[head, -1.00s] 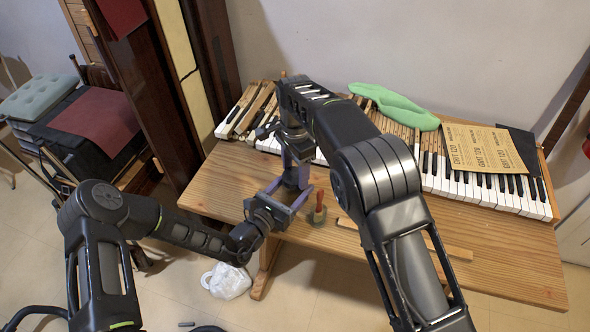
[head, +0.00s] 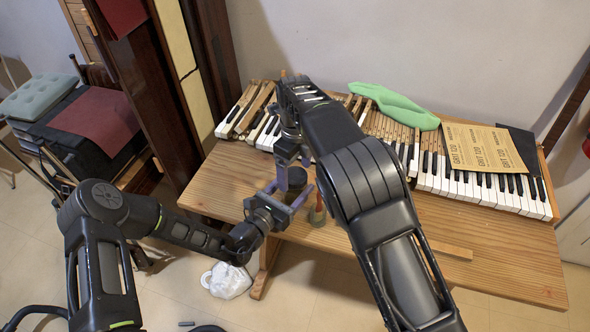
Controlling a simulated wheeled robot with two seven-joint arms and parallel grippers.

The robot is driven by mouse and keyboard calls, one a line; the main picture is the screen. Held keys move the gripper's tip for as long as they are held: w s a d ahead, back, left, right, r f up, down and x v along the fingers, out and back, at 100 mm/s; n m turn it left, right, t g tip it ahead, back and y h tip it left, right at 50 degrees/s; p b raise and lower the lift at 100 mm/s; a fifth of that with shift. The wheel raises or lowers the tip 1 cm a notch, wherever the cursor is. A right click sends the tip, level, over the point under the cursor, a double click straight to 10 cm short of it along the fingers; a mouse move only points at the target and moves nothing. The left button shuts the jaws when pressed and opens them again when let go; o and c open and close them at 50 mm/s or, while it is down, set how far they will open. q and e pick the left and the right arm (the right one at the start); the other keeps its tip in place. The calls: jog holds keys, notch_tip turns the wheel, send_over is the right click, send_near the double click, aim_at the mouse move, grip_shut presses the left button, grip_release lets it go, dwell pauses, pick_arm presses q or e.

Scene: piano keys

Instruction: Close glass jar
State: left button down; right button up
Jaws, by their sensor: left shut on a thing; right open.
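My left gripper (head: 289,198) is low over the front left of the wooden table, its purple fingers shut around what seems to be the glass jar. The jar's clear body is too small and covered to make out. A dark round thing (head: 297,175) shows just behind the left fingers; I cannot tell whether it is the lid or the jar's top. My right gripper (head: 293,164) is open, just above and behind the left one, its purple fingers pointing down beside the dark round thing. I see nothing held in it. My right forearm hides part of the table.
The wooden table (head: 225,190) carries loose piano keys (head: 470,185) along its back. A green cloth (head: 395,106) and a sandpaper sheet (head: 480,148) lie on them. A red-handled tool (head: 317,212) stands just right of the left gripper.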

jog(key=shift+r, duration=0.1)
jog(key=shift+r, duration=2.2)
jog(key=shift+c, duration=0.4)
